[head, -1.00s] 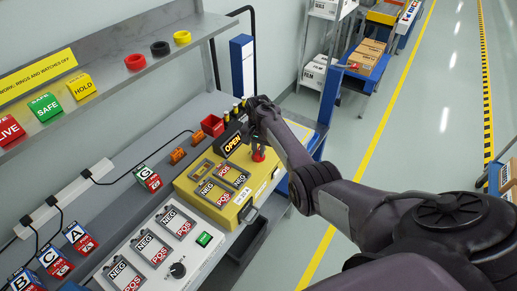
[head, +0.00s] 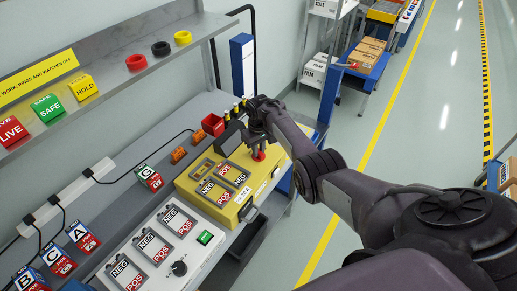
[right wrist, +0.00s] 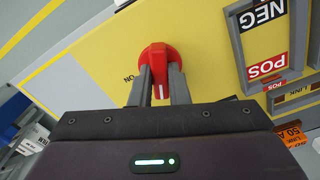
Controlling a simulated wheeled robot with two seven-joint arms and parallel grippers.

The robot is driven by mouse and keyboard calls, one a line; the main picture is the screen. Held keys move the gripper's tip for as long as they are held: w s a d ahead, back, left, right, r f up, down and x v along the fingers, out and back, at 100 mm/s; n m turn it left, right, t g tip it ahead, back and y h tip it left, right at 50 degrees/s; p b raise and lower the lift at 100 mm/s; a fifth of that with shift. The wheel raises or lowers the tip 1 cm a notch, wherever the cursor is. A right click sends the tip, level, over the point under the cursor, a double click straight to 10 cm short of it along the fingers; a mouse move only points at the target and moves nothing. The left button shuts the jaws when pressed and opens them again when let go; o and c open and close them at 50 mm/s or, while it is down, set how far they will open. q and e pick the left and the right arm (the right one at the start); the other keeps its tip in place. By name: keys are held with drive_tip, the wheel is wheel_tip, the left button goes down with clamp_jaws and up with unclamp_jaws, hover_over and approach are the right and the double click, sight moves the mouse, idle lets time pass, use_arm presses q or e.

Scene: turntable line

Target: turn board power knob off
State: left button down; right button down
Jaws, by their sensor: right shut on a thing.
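The red power knob (head: 258,154) sits on the far right corner of the yellow board (head: 222,213). My right gripper (head: 257,146) reaches down over it. In the right wrist view the red knob (right wrist: 158,52) is between the two grey fingers of the gripper (right wrist: 159,85), which is shut on it. A white mark on the knob points down in that picture, toward the gripper body. An "ON" label (right wrist: 129,78) is printed left of the knob. My left gripper is not in view.
A dark sign box (head: 229,138) stands just behind the knob. NEG/POS holders (head: 205,187) sit on the yellow board. A white panel (head: 150,245) with a black knob (head: 179,268) is nearer. A shelf (head: 110,80) runs above the bench at left.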

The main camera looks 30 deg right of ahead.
drive_tip(key=shift+n, duration=2.2)
drive_tip(key=c, duration=1.4)
unclamp_jaws()
drive_tip(key=shift+r, duration=0.1)
drive_tip(key=shift+r, duration=0.4)
wheel_tip(320, 180, up, 7)
drive_tip(key=shift+f, duration=0.1)
